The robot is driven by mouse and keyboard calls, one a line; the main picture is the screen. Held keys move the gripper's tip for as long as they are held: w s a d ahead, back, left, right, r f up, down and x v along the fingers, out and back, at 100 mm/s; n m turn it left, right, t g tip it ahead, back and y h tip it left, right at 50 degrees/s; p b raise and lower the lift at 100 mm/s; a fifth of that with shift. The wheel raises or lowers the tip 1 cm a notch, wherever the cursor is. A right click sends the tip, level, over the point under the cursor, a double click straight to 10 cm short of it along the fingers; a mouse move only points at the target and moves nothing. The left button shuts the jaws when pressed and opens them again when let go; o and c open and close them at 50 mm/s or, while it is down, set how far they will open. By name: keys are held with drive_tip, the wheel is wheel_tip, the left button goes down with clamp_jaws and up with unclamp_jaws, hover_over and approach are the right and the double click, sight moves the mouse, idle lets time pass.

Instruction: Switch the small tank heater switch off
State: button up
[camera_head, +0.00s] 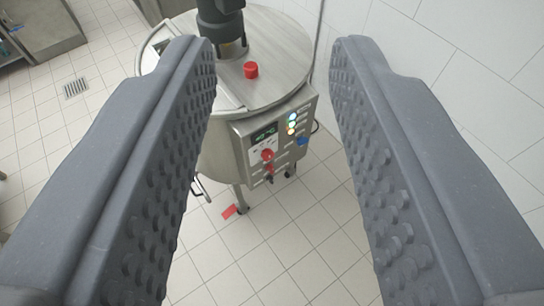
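My gripper (272,60) is open and empty, its two dark grey studded fingers wide apart in the foreground. Beyond and between the fingers stands a round steel tank (222,155) with a lid. A control panel (240,143) is on its front, with a small lit green display (264,135), a red round knob (267,155), a smaller red switch (269,170) below it, a blue switch (302,141) at right and several lit indicator lights (292,122). The labels are too small to read, so I cannot tell which control is the heater switch. The gripper touches none of them.
A red knob (250,70) and a dark motor unit (221,20) sit on the lid. A white tiled wall (455,75) is close at right. The tiled floor (215,262) is clear in front, apart from a red piece (229,211) by a tank leg. Steel furniture (45,25) stands at upper left.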

drive_tip(key=shift+w+d+r, duration=0.1)
drive_tip(key=shift+w, duration=0.1)
